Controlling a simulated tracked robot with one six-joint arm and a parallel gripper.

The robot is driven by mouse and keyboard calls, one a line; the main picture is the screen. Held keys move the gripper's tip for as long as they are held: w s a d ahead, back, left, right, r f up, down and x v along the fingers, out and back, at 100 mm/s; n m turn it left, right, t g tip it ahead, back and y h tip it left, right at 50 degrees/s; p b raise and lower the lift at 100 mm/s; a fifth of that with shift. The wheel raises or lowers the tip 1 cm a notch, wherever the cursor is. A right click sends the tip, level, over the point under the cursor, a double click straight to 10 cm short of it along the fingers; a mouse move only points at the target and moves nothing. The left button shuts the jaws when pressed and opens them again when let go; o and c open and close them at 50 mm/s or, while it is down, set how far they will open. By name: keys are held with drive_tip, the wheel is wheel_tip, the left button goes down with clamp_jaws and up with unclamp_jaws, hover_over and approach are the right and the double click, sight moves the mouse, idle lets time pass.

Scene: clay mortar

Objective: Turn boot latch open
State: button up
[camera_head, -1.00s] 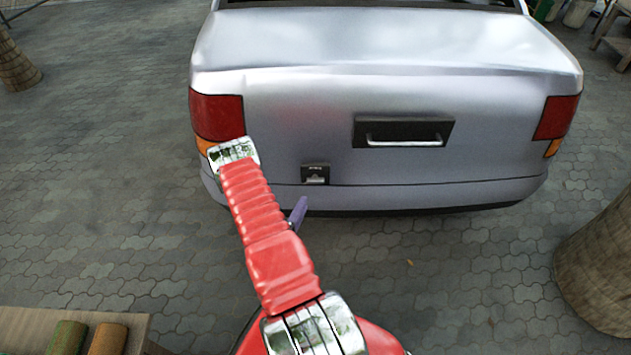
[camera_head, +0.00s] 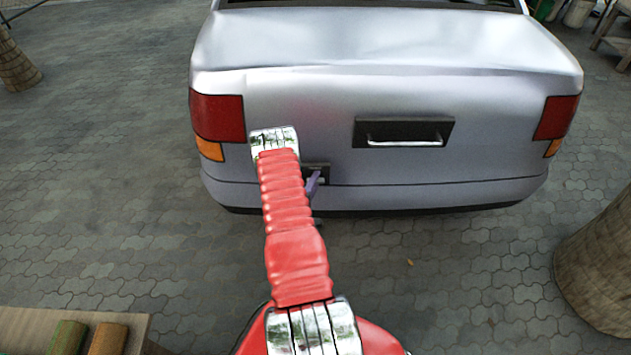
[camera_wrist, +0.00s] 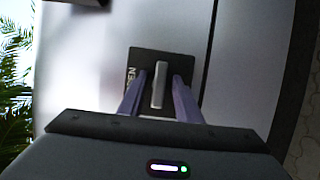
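The boot latch is a dark plate (camera_wrist: 150,54) with a pale grey bar-shaped handle (camera_wrist: 159,88) and light lettering ending in "EN". It sits low on the back of the silver car (camera_head: 300,120). In the head view the latch plate (camera_head: 322,169) is partly hidden by my arm and gripper. My gripper (camera_wrist: 158,76) is open in the wrist view. Its two purple fingers lie one on each side of the handle, with a visible gap on both sides. In the head view a purple finger (camera_head: 313,184) shows in front of the latch. How near the tips are in depth is unclear.
A black recess with a silver pull handle (camera_head: 405,143) is right of the latch. A wooden bench (camera_head: 135,325) with rolls is at the lower left, and a trunk (camera_head: 600,265) at the right. The paving between is clear.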

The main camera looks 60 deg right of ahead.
drive_tip(key=shift+d, duration=0.2)
clamp_jaws()
idle(0.3)
